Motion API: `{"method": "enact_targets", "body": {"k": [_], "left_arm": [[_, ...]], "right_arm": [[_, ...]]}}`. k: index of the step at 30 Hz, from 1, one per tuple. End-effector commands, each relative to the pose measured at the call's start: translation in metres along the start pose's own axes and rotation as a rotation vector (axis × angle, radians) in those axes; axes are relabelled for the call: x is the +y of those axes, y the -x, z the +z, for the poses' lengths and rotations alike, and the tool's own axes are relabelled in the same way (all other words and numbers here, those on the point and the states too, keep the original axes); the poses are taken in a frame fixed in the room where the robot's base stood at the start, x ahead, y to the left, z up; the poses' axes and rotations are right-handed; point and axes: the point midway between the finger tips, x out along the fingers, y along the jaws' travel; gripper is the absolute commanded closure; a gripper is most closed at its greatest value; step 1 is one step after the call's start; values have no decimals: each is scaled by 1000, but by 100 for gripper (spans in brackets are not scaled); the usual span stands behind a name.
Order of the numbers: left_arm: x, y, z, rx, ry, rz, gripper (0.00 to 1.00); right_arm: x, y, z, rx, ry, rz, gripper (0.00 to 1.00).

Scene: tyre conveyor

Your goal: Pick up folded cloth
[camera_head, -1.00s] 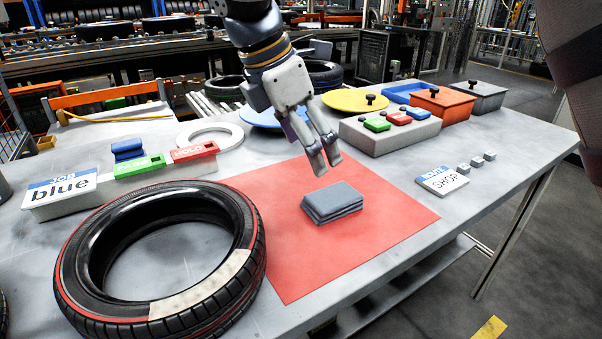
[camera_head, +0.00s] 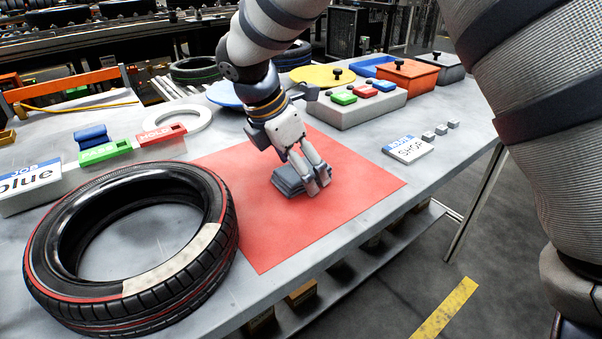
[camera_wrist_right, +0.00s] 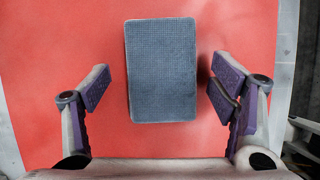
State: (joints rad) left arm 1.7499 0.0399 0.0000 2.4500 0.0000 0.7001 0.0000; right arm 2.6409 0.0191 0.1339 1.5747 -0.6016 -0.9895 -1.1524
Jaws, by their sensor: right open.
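The folded cloth (camera_head: 287,182) is a blue-grey stack lying flat on a red mat (camera_head: 355,205) on the table. My right gripper (camera_head: 315,187) is low over the cloth in the head view, hiding part of it. In the right wrist view the cloth (camera_wrist_right: 161,70) is a textured upright rectangle, and the open fingers of my right gripper (camera_wrist_right: 161,90) stand apart on either side of it, with red mat showing between each finger and the cloth. My left gripper is not in view.
A tyre (camera_head: 60,285) lies left of the mat. Behind the mat are a grey box with coloured buttons (camera_head: 350,106), a blue disc (camera_head: 222,94) and a white ring (camera_head: 180,119). The mat's front area is clear.

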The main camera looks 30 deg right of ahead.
Motion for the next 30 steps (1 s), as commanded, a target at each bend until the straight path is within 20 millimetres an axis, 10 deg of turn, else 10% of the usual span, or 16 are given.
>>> {"method": "enact_targets", "body": {"k": [20, 27, 30], "left_arm": [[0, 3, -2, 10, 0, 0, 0], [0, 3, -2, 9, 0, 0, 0], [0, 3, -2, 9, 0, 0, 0]], "right_arm": [[0, -4, -2, 0, 0, 0, 22], [0, -5, -2, 0, 1, -1, 73], [0, -5, -2, 0, 1, -2, 73]]}}
